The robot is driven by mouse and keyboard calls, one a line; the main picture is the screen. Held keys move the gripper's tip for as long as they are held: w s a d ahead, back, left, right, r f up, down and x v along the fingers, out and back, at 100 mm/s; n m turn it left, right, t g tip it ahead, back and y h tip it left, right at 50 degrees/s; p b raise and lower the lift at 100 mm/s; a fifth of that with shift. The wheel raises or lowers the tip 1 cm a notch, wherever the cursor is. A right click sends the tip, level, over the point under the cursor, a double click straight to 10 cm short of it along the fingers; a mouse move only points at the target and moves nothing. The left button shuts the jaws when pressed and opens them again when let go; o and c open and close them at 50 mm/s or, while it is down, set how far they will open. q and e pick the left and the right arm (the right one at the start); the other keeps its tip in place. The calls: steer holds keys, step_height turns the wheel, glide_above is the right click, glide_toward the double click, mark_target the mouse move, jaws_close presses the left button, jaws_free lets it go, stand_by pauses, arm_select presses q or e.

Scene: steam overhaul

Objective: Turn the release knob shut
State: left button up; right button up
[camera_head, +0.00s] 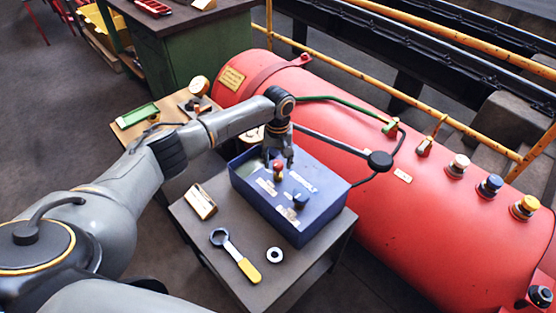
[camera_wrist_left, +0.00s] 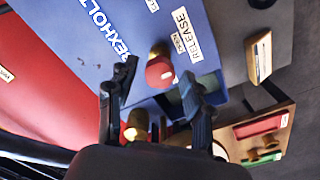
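The red release knob (camera_head: 278,166) stands on a brass stem on the top of the blue box (camera_head: 318,228). In the left wrist view the knob (camera_wrist_left: 160,72) shows a pale mark, beside labels reading RELEASE and OPEN. My left gripper (camera_head: 279,155) points down just above the knob in the head view. In the wrist view its two dark fingers (camera_wrist_left: 158,78) are apart, with the knob between their tips in the picture. I cannot tell whether either finger touches it. My right gripper is not in view.
A dark blue knob (camera_head: 300,200) stands on the same box. A red tank (camera_head: 440,215) with hoses lies behind the box.

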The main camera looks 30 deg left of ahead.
arm_select(q)
steer(key=c, duration=0.7)
jaws_close()
steer(key=shift+m+p, duration=0.3)
steer(key=shift+p, duration=0.05)
steer(key=shift+r+m+p, duration=0.1)
steer(key=shift+m+p, duration=0.6)
steer(key=shift+m, duration=0.2)
steer(key=m+p, duration=0.1)
steer(key=m, duration=0.2)
steer(key=shift+m+p, duration=0.3)
steer(key=shift+p, duration=0.1)
steer(key=m+p, duration=0.1)
steer(key=m, duration=0.8)
steer(key=shift+p, duration=0.3)
steer(key=shift+m, duration=1.4)
